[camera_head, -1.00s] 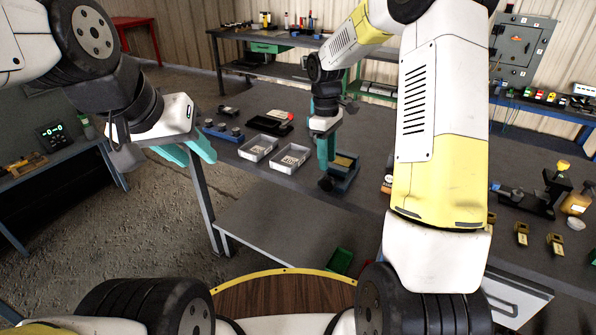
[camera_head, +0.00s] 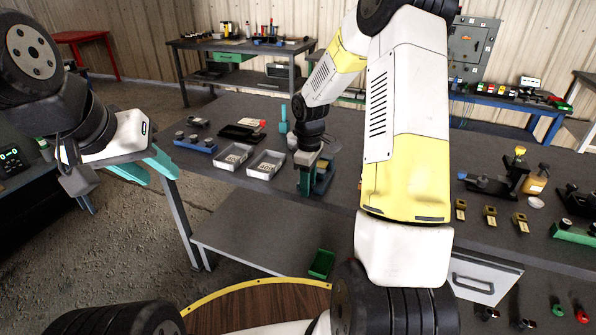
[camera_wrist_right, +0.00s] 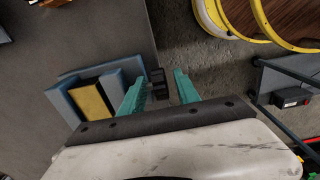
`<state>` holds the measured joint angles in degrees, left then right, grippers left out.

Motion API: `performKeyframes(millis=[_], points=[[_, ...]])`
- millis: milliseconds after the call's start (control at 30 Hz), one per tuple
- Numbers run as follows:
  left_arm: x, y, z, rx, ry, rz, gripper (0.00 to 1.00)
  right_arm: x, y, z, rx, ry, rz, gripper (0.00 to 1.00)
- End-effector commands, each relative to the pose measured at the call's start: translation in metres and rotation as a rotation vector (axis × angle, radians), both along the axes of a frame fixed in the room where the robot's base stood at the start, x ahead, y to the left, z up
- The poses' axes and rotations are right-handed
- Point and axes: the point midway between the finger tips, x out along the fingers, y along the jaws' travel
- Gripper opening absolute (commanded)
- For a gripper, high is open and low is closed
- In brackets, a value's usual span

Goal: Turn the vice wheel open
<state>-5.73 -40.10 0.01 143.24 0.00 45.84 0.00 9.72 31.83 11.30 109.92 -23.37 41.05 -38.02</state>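The vice is a blue block with a yellow piece between its jaws; it shows in the right wrist view (camera_wrist_right: 92,98), left of my fingers, and partly behind my gripper in the head view (camera_head: 325,177). Its wheel (camera_wrist_right: 159,84) is a dark, spoked part on the vice's side facing the table edge. My right gripper (camera_wrist_right: 159,88) is open, its teal fingers on either side of the wheel; I cannot tell whether they touch it. In the head view my right gripper (camera_head: 306,184) points down at the vice.
Two grey trays (camera_head: 234,157) of small parts, a blue fixture (camera_head: 195,144) and a black tray (camera_head: 241,132) lie left of the vice. A teal-handled tool (camera_head: 283,122) stands behind. Yellow blocks (camera_head: 490,215) and a black stand (camera_head: 515,178) are at right.

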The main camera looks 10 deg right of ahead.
Motion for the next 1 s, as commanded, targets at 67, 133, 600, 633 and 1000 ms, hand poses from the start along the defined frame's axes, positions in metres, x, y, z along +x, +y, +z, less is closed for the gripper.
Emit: performKeyframes(millis=[67, 133, 600, 633, 1000], points=[[0.0, 0.0, 0.0, 0.0, 0.0, 0.0, 0.36, -0.0001, 0.0001, 0.0001, 0.0, 0.0, 0.0, 0.38], [-0.0001, 0.0, 0.0001, 0.0, 0.0, 0.0, 0.36, -0.0001, 0.0001, 0.0001, 0.0, 0.0, 0.0, 0.36], [-0.0001, 0.0, 0.0001, 0.0, 0.0, 0.0, 0.36, 0.0002, 0.0005, 0.0004, -0.007, 0.004, 0.0, 0.0], [-0.0001, 0.0, 0.0001, 0.0, 0.0, 0.0, 0.36, 0.0002, 0.0006, 0.0004, -0.009, 0.008, 0.0, 0.0], [0.0, 0.0, 0.0, 0.0, 0.0, 0.0, 0.36, 0.003, 0.0056, 0.0008, -0.162, 0.108, 0.005, 0.0]])
